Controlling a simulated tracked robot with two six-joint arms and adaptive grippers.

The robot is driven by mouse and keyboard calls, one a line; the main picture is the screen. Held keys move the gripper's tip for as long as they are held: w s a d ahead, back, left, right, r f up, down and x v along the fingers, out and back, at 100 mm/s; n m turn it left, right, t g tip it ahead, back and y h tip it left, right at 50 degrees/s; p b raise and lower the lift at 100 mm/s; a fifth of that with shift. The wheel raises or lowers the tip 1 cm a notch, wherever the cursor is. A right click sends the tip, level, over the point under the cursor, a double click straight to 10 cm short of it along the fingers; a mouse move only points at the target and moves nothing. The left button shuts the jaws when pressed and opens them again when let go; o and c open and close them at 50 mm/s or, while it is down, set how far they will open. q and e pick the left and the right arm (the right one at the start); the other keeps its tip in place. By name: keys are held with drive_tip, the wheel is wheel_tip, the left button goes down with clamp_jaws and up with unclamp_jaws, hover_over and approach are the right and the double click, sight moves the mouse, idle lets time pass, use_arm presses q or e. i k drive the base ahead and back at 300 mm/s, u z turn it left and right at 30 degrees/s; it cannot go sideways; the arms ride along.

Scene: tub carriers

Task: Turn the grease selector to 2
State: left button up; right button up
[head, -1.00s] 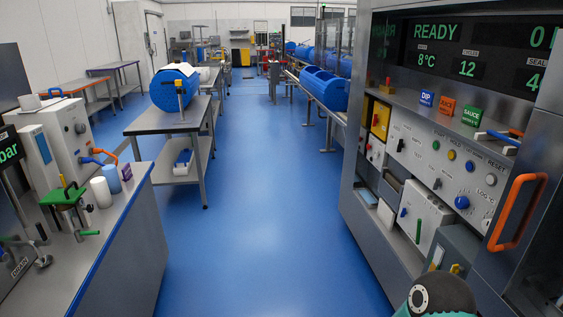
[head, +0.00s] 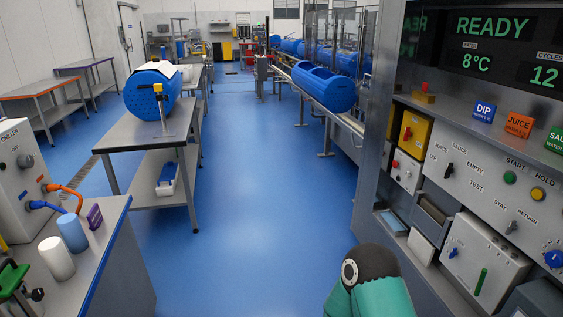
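No label reading "grease" can be made out, so I cannot tell for certain which control is the grease selector. A blue knob (head: 553,259) with marks around it sits on the control panel at the right edge, partly cut off. A white box (head: 484,262) below the panel carries a blue lever (head: 454,250) and a green strip. A black and teal arm part of mine shows at the bottom, left of the panel and apart from it. Neither of my grippers is in view.
The panel's machine (head: 398,115) stands along the right. A grey bench (head: 110,235) with a white chiller box (head: 22,180) and cups is at the left. A table (head: 130,134) holds a blue tub (head: 145,97). Blue floor (head: 250,230) lies clear between them.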

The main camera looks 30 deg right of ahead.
sight(454, 252)
drive_tip(key=z, duration=0.35)
drive_tip(key=i, duration=1.3)
drive_tip(key=z, duration=1.1)
drive_tip(key=i, duration=0.55)
drive_tip(key=z, duration=0.25)
drive_tip(key=k, duration=0.45)
drive_tip(key=z, duration=0.3)
drive_tip(key=i, duration=0.45)
drive_tip(key=u, duration=0.2)
